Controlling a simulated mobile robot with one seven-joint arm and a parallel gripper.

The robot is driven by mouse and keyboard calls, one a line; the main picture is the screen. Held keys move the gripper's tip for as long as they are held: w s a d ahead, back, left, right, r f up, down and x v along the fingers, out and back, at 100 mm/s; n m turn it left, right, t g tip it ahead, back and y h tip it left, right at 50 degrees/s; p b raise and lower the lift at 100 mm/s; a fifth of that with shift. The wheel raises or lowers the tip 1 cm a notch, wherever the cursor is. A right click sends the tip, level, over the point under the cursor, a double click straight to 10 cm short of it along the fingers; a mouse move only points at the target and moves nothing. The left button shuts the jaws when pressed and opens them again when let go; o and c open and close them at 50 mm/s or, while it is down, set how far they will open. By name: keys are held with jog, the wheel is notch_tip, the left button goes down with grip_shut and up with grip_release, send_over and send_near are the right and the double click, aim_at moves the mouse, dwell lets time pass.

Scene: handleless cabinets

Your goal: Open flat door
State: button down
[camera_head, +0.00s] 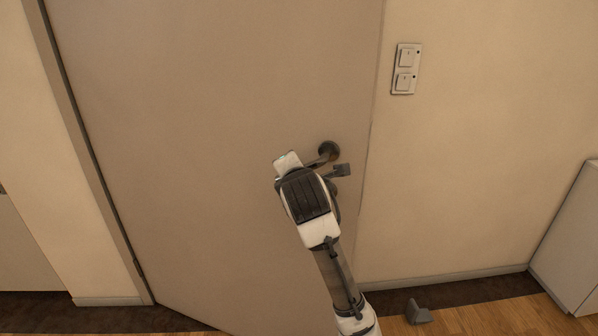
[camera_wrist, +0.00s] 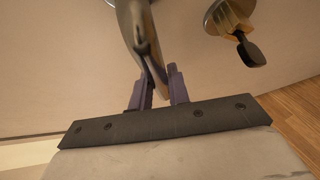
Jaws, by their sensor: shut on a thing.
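The flat beige-grey door (camera_head: 210,130) fills the middle of the head view. Its lower edge slants out toward me from the left side, so it appears partly open. Its metal lever handle (camera_head: 328,152) is near the right edge, partly covered by my wrist. In the wrist view the curved lever (camera_wrist: 138,30) passes between the two fingers of my gripper (camera_wrist: 161,92), which is shut on it. A brass lock with a dark key (camera_wrist: 250,52) sits beside the handle. In the head view my wrist hides most of the fingers.
A light switch plate (camera_head: 405,69) is on the wall right of the door. A small grey wedge-like block (camera_head: 418,312) lies on the wooden floor. A white cabinet (camera_head: 570,240) stands at the far right. Floor between the door and cabinet looks mostly clear.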

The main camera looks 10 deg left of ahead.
jog(key=shift+s+a, duration=0.2)
jog(key=shift+w+d, duration=0.1)
jog(key=c, duration=1.3)
grip_release()
jog(key=shift+c, duration=0.2)
jog(key=shift+d, duration=0.1)
jog(key=b+v, duration=0.1)
jog(key=v, duration=1.2)
jog(key=shift+s+r, duration=0.25)
jog(key=shift+s, duration=0.1)
